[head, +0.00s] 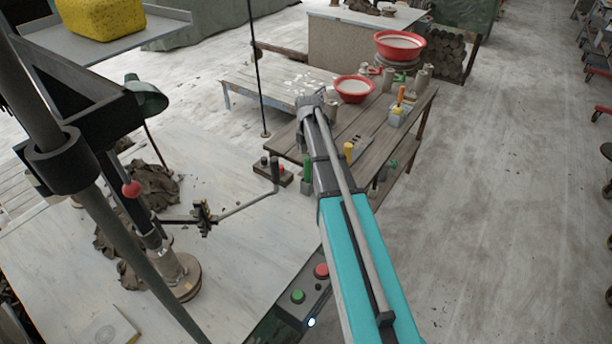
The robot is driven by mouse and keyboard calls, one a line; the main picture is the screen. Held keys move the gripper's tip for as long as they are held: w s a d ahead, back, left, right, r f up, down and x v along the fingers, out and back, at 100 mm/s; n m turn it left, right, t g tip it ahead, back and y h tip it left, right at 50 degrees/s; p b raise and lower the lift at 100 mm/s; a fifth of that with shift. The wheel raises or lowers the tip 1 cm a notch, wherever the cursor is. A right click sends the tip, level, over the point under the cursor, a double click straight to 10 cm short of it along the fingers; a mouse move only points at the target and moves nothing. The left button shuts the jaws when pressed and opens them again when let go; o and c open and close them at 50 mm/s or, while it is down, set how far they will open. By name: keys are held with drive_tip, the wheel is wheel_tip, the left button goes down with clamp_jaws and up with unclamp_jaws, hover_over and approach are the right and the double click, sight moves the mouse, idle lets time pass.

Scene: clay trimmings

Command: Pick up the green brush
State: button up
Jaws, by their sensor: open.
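A slim upright green object, which looks like the green brush (306,168), stands just left of my arm, near the close end of the slatted wooden table (400,128). Its lower end is hard to make out, and my arm passes close along its right side. My teal and grey arm reaches from the bottom right up over the table. I see no gripper fingers; the arm's far end is a grey joint, and anything beyond or beneath it is hidden.
A yellow-handled tool (348,150) stands right of my arm. An orange-handled tool (401,92) and a red bowl (354,88) are farther back.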

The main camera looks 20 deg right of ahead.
sight(307, 175)
drive_tip(key=shift+f, duration=0.15)
wheel_tip(307, 175, down, 5)
drive_tip(key=b, duration=0.5)
idle(0.7)
clamp_jaws()
